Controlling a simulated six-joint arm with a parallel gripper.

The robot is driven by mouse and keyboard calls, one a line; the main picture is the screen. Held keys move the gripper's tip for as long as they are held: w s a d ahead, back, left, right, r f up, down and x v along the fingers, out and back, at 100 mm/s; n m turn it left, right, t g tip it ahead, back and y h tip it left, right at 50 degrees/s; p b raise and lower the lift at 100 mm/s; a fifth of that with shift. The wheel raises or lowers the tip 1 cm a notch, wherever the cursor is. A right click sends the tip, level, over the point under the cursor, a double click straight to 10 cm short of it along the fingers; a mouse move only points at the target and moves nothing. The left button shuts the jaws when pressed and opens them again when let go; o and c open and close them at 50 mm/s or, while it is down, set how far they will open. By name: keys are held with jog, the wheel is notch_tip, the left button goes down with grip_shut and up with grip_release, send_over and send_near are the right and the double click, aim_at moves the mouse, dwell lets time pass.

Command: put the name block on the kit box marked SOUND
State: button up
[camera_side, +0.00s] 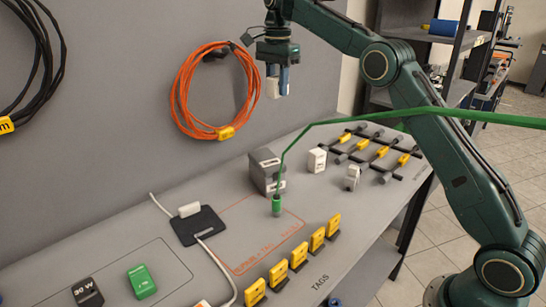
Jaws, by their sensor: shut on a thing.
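My gripper (277,88) is high above the bench at upper middle, in front of the grey wall panel, pointing down. It is shut on a small pale block (271,86), partly hidden between the fingers; no lettering on it can be read. A dark grey box (265,172) with white labels stands on the bench below my gripper, apart from it. Its marking is too small to read, so I cannot tell whether it is the one marked SOUND.
A green cable ending in a green plug (276,205) crosses the bench beside the box. White blocks (317,160) stand to the right. Yellow tags (299,256) line the front. An orange cable coil (183,92) hangs on the wall.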

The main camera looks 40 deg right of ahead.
aim_at(273, 162)
jog(key=shift+w+a+r, duration=0.15)
jog(key=shift+w+a, duration=0.15)
jog(key=shift+a, duration=0.2)
jog(key=shift+f, duration=10.05)
jog(key=shift+f, duration=0.15)
jog(key=o, duration=1)
jog(key=shift+c, duration=0.2)
